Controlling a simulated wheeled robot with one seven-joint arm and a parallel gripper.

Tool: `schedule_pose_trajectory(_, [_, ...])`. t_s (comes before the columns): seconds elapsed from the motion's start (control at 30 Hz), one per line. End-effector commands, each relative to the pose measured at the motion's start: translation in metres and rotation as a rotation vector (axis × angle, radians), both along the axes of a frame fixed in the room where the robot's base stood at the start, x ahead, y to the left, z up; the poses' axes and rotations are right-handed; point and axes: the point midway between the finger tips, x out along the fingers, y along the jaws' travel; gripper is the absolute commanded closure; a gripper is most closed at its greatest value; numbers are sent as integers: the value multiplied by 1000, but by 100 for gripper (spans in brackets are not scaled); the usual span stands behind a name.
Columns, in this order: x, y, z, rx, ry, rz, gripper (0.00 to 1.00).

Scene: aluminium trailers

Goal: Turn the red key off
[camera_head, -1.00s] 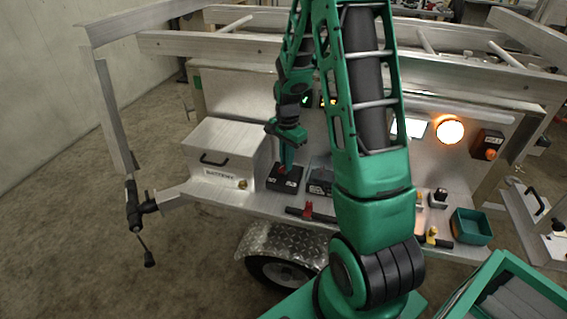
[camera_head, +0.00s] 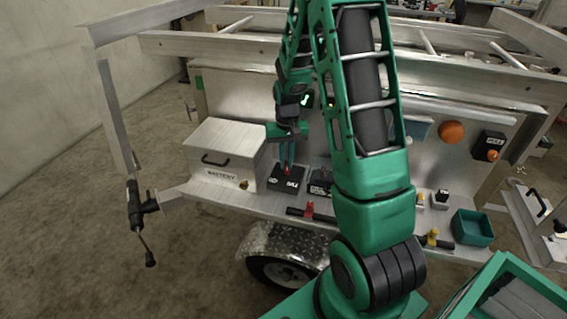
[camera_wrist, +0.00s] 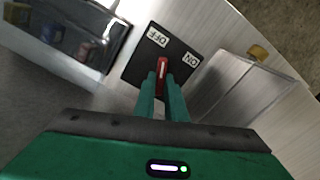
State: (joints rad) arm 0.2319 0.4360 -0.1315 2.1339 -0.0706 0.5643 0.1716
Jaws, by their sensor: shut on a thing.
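The red key (camera_wrist: 162,69) stands on a black switch box (camera_wrist: 137,72) with white OFF and ON labels in the wrist view. My gripper (camera_wrist: 163,82) is shut on the key, one green finger on each side of it. The key's exposed end lies below the OFF label and left of the ON label. In the head view the box (camera_head: 279,186) sits on the trailer's ledge beside the battery box. My gripper (camera_head: 287,163) reaches down to the red key there, which is mostly hidden by the fingers.
The aluminium battery box (camera_head: 222,160) stands close to the left of the switch box. Another black box (camera_head: 320,182) is just to its right. A red-handled lever (camera_head: 309,209) is in front. The orange lamp (camera_head: 450,132) and the light panel (camera_head: 418,128) are dark.

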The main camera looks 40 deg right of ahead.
Motion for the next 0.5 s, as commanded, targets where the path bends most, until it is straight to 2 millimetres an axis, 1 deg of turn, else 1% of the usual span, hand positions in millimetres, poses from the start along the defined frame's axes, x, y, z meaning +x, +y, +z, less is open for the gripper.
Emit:
schedule_pose_trajectory(0.03, [2,-2,1,-5,-6,37,100])
schedule_pose_trajectory(0.2, [3,-2,1,-5,-6,168,100])
schedule_pose_trajectory(0.5, [4,-1,1,-6,-8,321,100])
